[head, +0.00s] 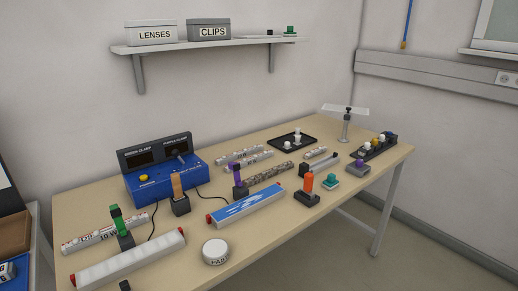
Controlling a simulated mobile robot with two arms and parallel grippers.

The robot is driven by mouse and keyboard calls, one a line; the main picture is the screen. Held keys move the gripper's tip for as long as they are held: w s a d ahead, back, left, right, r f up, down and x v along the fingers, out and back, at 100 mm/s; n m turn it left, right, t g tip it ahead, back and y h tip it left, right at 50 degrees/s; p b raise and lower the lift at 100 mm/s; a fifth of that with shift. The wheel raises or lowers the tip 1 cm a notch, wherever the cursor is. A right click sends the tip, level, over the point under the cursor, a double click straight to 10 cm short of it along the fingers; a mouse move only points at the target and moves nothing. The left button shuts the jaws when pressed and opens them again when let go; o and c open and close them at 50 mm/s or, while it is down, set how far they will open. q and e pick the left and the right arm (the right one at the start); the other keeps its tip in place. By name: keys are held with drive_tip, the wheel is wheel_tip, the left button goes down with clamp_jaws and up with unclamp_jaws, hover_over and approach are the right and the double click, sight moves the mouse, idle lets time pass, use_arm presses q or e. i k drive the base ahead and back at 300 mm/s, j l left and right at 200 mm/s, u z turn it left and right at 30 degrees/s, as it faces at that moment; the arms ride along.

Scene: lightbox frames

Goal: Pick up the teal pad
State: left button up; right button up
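A small teal block (331,179) sits on a pale base on the table's right half, just right of an orange-topped black holder (307,188). It is the most teal thing on the table; at this size I cannot tell if it is a pad. Another small green-teal item (290,33) lies on the wall shelf. A round white tin (215,252) near the front edge has a label I cannot read surely. Neither of my grippers shows in the head view.
A blue device (165,182) with cables stands at the back left of the table (165,270). Bare tabletop shows along the front edge.

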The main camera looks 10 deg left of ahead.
sight(331, 183)
drive_tip(key=i+l+u, duration=0.1)
drive_tip(key=i+u, duration=0.15)
drive_tip(key=i, duration=0.3)
drive_tip(key=i+l+u, duration=0.3)
drive_tip(key=i, duration=0.25)
drive_tip(key=j, duration=0.1)
